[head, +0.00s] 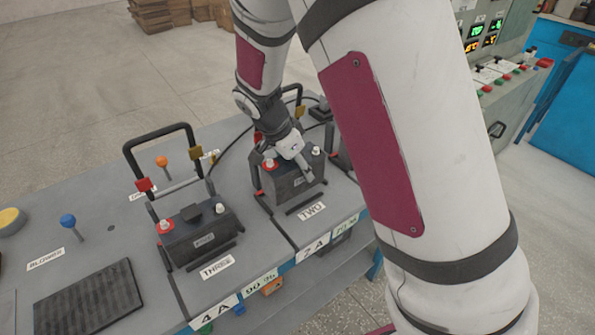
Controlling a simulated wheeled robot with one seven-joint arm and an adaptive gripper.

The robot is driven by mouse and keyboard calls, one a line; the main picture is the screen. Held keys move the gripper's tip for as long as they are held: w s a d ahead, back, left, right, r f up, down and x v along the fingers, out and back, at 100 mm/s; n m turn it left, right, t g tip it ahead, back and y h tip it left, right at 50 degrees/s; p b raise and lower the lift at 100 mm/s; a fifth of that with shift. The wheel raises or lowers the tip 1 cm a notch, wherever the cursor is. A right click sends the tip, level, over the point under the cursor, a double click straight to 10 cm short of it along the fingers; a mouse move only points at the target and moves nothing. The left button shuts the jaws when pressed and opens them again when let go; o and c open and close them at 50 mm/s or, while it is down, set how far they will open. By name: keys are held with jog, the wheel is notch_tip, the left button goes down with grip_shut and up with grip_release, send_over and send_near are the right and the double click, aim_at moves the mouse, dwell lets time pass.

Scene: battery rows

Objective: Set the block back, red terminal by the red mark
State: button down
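A dark block (287,185) sits at the place labelled TWO (311,212). Its red-based terminal (270,164) is at the left and a pale terminal (316,151) is at the right. My gripper (300,168) is at the top of this block, between the terminals, and covers part of it. Whether the fingers are closed on the block's handle cannot be seen. Red parts show at the left of this place, partly hidden; I cannot tell which is the red mark. Another dark block (203,238) sits at the place labelled THREE (216,267), red terminal (165,227) at the left.
A raised black frame (161,138) with a red clip (144,185) and a yellow clip (195,153) stands behind block THREE. Orange (161,161) and blue (68,220) knobbed levers stand on the grey bench (110,205). My arm hides the bench's right part.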

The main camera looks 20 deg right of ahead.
aim_at(298, 174)
jog(key=shift+w+d, duration=0.2)
jog(key=shift+w, duration=0.45)
jog(key=shift+s+f, duration=0.1)
jog(key=shift+f, duration=1.6)
jog(key=shift+f, duration=0.1)
jog(key=c, duration=0.6)
grip_release()
jog(key=shift+s+f, duration=0.1)
jog(key=shift+a+r, duration=0.15)
jog(key=shift+r, duration=0.3)
jog(key=v, duration=0.2)
jog(key=shift+a+r, duration=0.2)
jog(key=shift+r, duration=0.15)
jog(key=s+a, duration=0.1)
jog(key=a, duration=0.2)
jog(key=s+a, duration=0.1)
jog(key=a, duration=0.3)
jog(key=s+a, duration=0.1)
jog(key=a, duration=0.3)
jog(key=shift+s+a+f, duration=0.1)
jog(key=shift+s+f, duration=0.1)
jog(key=shift+s, duration=0.2)
